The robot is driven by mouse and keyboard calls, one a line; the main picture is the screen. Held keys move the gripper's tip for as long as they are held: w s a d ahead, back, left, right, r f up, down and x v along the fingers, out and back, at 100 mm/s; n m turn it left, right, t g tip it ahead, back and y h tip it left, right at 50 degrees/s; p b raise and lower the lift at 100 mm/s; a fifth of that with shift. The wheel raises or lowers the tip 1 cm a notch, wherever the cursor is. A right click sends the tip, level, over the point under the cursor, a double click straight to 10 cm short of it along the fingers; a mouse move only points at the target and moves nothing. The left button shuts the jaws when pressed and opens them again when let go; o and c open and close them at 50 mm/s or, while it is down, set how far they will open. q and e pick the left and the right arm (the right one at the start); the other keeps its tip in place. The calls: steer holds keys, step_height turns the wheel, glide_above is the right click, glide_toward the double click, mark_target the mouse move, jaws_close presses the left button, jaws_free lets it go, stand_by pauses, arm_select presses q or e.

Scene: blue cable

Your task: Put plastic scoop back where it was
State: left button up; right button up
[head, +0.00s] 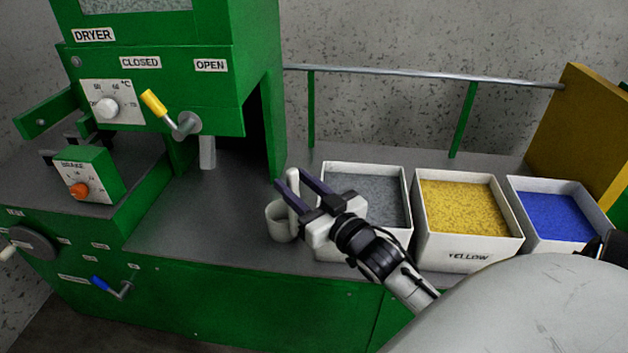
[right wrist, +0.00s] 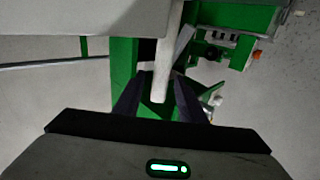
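A white plastic scoop (head: 277,220) is on or just above the counter, at the left side of the grey-filled bin. Its handle (head: 293,177) rises nearly upright from the round cup. My right gripper (head: 291,181) reaches in from the right, with its two dark fingers around the handle. The right wrist view shows the pale handle (right wrist: 161,88) between the fingertips. Whether both fingers press on it is not clear. Whether the cup touches the counter cannot be told. My left gripper is not in view.
The grey-filled bin (head: 318,240), the yellow-filled bin (head: 468,256) and the blue-filled bin (head: 545,185) stand in a row. A green dryer (head: 215,95) with a yellow-handled lever (head: 155,103) stands at left. A rail (head: 430,76) runs behind. Counter (head: 200,235) left of the scoop is clear.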

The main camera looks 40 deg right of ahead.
steer(key=s, duration=0.7)
steer(key=s+a+f+n+g+y, duration=0.1)
steer(key=s+a+f+g, duration=0.2)
steer(key=s+a+f, duration=0.2)
steer(key=s+a+f+n+g+y, duration=0.1)
steer(key=s+a+f+g, duration=0.2)
steer(key=a+f, duration=0.6)
steer(key=s+a+f+n+g+y, duration=0.1)
steer(key=s+a+f+g+y, duration=0.1)
steer(key=s+a+f, duration=0.4)
step_height(320, 180, down, 6)
steer(key=shift+s+a+r+g, duration=0.3)
steer(key=shift+a+g, duration=0.1)
steer(key=shift+g, duration=0.3)
